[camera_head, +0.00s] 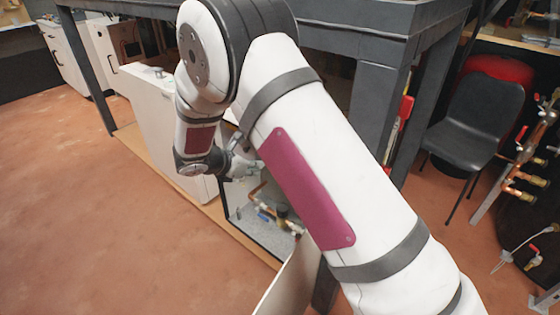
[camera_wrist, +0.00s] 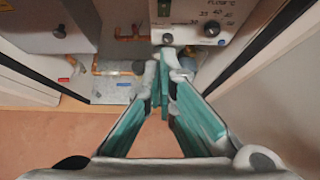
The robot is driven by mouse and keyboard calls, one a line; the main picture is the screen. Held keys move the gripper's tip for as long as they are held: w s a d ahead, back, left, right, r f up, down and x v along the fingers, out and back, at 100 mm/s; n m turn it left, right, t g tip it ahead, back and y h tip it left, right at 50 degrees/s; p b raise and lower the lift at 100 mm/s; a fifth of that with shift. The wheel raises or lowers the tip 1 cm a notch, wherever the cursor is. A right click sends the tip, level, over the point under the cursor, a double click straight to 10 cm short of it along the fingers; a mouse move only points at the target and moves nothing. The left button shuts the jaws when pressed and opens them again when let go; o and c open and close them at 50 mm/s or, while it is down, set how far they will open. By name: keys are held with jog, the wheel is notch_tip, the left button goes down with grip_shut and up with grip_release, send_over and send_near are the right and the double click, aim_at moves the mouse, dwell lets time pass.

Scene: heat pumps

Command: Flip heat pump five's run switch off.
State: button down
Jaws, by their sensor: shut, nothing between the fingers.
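In the wrist view, a pale control panel (camera_wrist: 188,18) fills the top middle. It bears a dark dial (camera_wrist: 211,29) under "FLOW °C" with numbers around it. A dark upright piece (camera_wrist: 163,8) and a small dark round knob (camera_wrist: 168,38) sit to the dial's left; I cannot tell which is the run switch or its position. My gripper (camera_wrist: 168,55) is shut and empty, its tips just below the small knob; contact is unclear. In the head view, my gripper (camera_head: 240,165) is at the open heat pump cabinet (camera_head: 238,213), partly hidden by my arm. No number five is legible.
Copper pipes and valves (camera_head: 268,213) stand low inside the cabinet. A grey box with a knob (camera_wrist: 50,27) is at the wrist view's upper left. Cabinet walls flank the opening. A black chair (camera_head: 475,120) stands right; the red floor at left is clear.

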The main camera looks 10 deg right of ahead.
jog(key=w+d+r+b+x, duration=0.1)
jog(key=r+b+x, duration=0.1)
jog(key=x, duration=1)
jog(key=shift+w+d, duration=0.15)
jog(key=shift+d, duration=0.4)
jog(key=shift+d, duration=0.1)
jog(key=shift+w+d+r, duration=0.1)
jog(key=shift+w+d, duration=0.15)
jog(key=shift+r, duration=0.1)
